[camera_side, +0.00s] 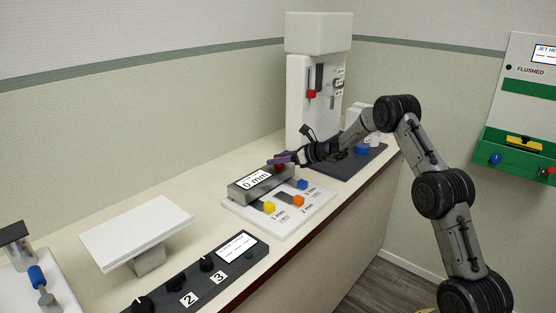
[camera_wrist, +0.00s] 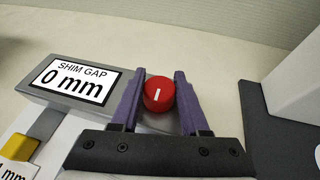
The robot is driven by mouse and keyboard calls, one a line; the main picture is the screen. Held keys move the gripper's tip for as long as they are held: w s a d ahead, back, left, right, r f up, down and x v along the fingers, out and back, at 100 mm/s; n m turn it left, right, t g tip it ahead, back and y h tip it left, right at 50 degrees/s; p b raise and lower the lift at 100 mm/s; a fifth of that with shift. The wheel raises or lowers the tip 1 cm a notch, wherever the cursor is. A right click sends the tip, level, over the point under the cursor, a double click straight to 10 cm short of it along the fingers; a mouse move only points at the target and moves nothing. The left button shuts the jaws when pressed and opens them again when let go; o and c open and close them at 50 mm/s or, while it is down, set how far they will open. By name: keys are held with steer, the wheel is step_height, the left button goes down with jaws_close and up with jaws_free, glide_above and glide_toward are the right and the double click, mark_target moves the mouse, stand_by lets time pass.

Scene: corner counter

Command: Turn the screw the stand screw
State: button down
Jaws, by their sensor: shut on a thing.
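A red round knob (camera_wrist: 158,95) with a white line on top sits at the right end of a grey block (camera_wrist: 60,98). The block's display (camera_wrist: 72,80) reads "SHIM GAP 0 mm". My gripper (camera_wrist: 159,78) has its purple fingers on both sides of the knob and is shut on it. The white line points away from the wrist, nearly straight up in the wrist view. In the side view my gripper (camera_side: 281,160) reaches in from the right over the block (camera_side: 248,188), and the knob is mostly hidden by the fingers.
A white base (camera_side: 280,222) in front carries yellow (camera_side: 269,207), orange (camera_side: 298,201) and blue (camera_side: 302,184) pieces. A dark mat and tall white machine (camera_side: 300,105) stand behind. A black control panel (camera_side: 180,285) and tilted white plate (camera_side: 138,230) are at left.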

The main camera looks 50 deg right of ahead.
steer(key=shift+c, duration=2)
jaws_free()
steer(key=v, duration=1.4)
